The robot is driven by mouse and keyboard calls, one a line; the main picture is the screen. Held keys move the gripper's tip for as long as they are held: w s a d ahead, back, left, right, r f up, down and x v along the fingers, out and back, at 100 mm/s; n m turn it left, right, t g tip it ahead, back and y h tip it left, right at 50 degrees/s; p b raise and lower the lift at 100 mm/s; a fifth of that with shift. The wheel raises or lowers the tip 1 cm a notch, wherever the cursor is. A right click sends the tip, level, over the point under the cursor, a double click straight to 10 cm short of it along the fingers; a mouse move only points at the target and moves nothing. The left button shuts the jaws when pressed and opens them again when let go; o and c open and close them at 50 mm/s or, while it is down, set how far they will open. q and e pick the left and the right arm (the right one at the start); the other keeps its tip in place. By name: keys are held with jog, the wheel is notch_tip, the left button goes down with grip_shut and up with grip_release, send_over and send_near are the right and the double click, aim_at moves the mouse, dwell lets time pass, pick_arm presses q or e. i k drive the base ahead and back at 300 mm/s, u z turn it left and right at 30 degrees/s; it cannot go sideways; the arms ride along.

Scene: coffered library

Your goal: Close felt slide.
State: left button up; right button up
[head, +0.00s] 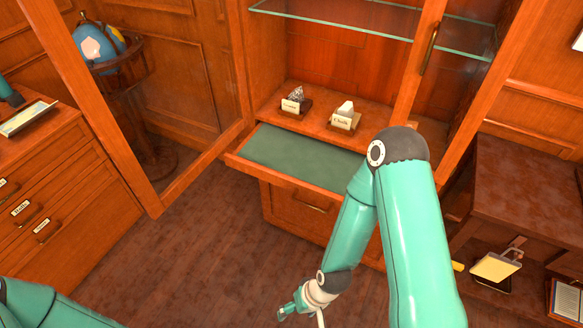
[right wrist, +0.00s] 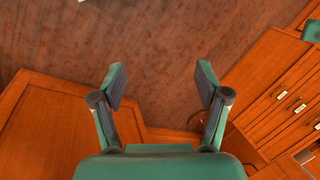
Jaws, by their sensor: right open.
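The felt slide (head: 305,158) is a pull-out wooden board with a green felt top. It sticks out from the glazed cabinet, below the shelf with two labelled specimens. My right forearm hides its right end. My right gripper (head: 298,302) is low in front of the cabinet, near the bottom edge of the head view, apart from the slide. In the right wrist view its two fingers (right wrist: 160,85) are spread with nothing between them. My left arm shows at the bottom left of the head view, but its gripper is not clearly seen.
A glass door (head: 195,90) stands open left of the slide. A drawer chest (head: 70,185) is at the left, a globe (head: 98,45) behind it. A dark-topped side unit (head: 535,185) is at the right. Floor (head: 190,260) before the cabinet is clear.

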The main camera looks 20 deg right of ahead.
aim_at(319, 171)
jog(key=z, duration=1.6)
jog(key=i, duration=0.1)
jog(key=u, duration=2.85)
jog(key=k, duration=1.05)
jog(key=z, duration=1.15)
